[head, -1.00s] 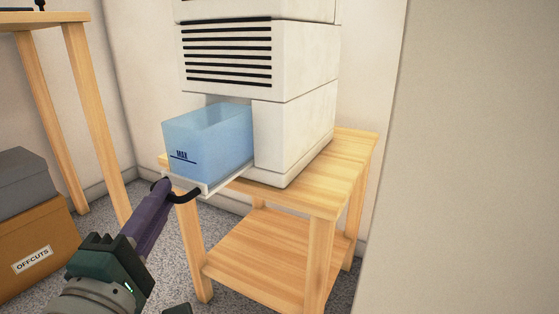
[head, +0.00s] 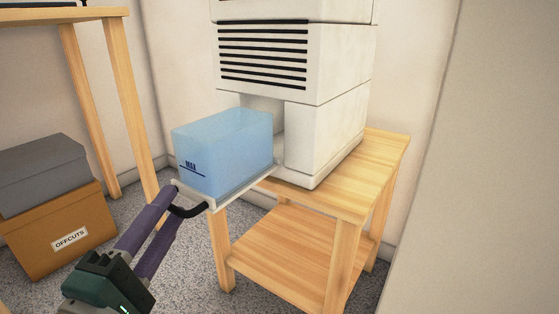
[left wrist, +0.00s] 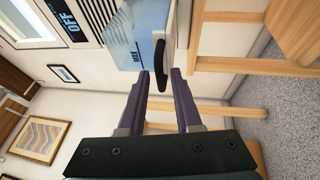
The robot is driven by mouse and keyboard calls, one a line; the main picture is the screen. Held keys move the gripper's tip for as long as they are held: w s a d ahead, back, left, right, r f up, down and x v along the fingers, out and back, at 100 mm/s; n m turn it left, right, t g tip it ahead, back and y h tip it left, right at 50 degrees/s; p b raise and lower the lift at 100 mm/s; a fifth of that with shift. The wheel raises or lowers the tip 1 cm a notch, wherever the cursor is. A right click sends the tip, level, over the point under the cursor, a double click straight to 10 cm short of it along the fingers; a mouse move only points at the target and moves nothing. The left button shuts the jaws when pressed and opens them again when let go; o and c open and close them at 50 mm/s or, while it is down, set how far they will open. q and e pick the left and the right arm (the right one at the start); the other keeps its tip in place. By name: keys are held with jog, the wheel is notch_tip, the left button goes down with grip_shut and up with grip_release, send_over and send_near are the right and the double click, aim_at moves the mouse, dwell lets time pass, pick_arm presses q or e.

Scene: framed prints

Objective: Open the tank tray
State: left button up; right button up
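The tank tray (head: 243,187) is a pale, thin tray sticking out from the bottom of a white machine (head: 320,145). A translucent blue tank (head: 222,150) marked MAX stands on it and also shows in the left wrist view (left wrist: 140,35). A black curved handle (head: 188,210) is on the tray's front edge; it also shows in the left wrist view (left wrist: 161,62). My left gripper (head: 177,203) is open, its purple fingers apart at the handle. In the left wrist view its fingertips (left wrist: 158,74) lie on either side of the handle, with gaps visible. My right gripper is not in view.
The machine stands on a wooden table with a lower shelf (head: 300,245). At the left, a grey box (head: 40,172) rests on an OFFCUTS box (head: 60,225) beside a taller wooden table (head: 125,100). A wall (head: 480,170) fills the right side. Speckled floor shows in front.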

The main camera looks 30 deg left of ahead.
pick_arm(q)
jog(key=shift+o, duration=0.4)
jog(key=shift+s+d, duration=0.15)
jog(key=shift+s, duration=0.2)
jog(key=p+v, duration=0.2)
jog(key=v, duration=0.7)
jog(key=shift+s+f, duration=0.1)
